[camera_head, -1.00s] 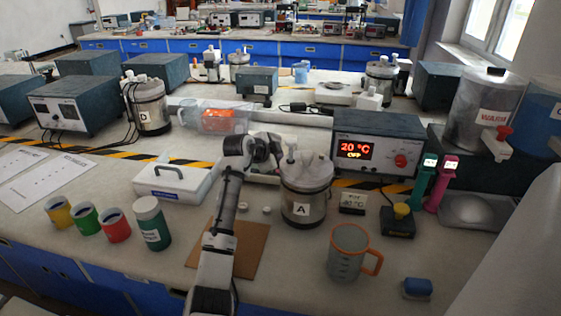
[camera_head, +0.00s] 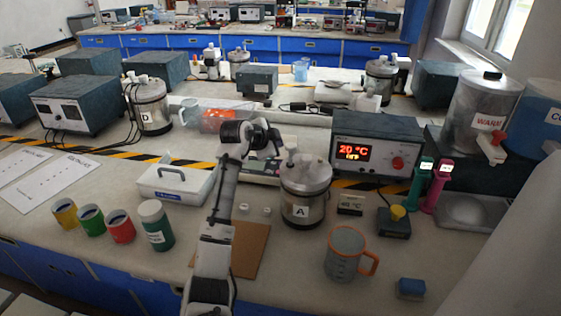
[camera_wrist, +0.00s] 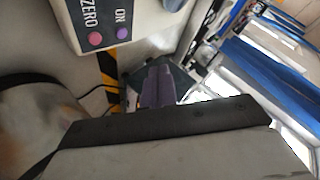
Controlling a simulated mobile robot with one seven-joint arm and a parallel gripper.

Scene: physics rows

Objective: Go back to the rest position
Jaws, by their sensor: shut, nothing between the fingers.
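My gripper (camera_wrist: 157,86) is shut and empty. In the wrist view its dark fingers show beyond a wide dark bar. In the head view my arm rises from the bottom edge over a brown board and bends right at the top. The gripper end is raised behind and left of the lidded metal pot marked A (camera_head: 305,188), and is small and partly hidden by my own wrist there. It holds nothing and appears clear of the pot.
The 20 °C unit (camera_head: 375,147) stands right of the gripper, and an orange-handled jug (camera_head: 346,252) stands front right. A white box (camera_head: 175,184) and several coloured cups, including a green one (camera_head: 91,220), stand left. A ZERO/ON panel (camera_wrist: 105,25) shows close in the wrist view.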

